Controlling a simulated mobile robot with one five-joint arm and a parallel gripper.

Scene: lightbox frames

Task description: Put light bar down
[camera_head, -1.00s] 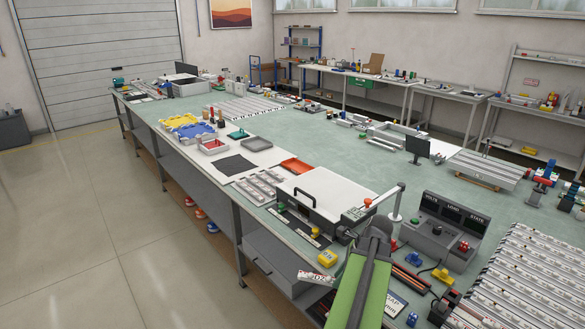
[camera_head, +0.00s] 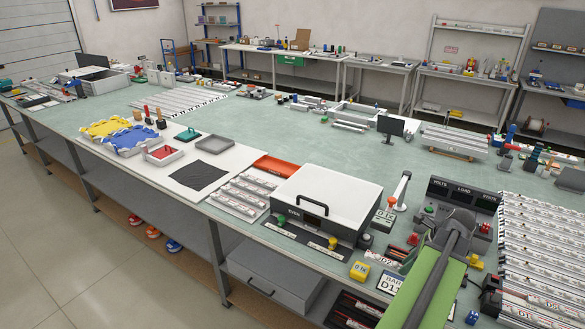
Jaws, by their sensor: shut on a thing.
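A light bar marked D2 (camera_head: 385,258) juts out to the left from behind my green arm, above the bench's front edge. My gripper is at the far end of that arm. Its jaws are hidden behind the arm, and the bar's right end is hidden too. The bar keeps the same place beside the arm in both frames, which fits my gripper being shut on it. Whether the bar touches anything under it I cannot tell. More light bars lie in rows on a rack (camera_head: 540,262) at the right and in a group (camera_head: 243,196) left of the test box.
The white-lidded test box (camera_head: 325,205) stands left of my arm. A yellow block (camera_head: 360,271) and a label card (camera_head: 390,283) lie near the bench edge. A grey console (camera_head: 455,196) stands behind my arm. The bench middle (camera_head: 290,133) is clear.

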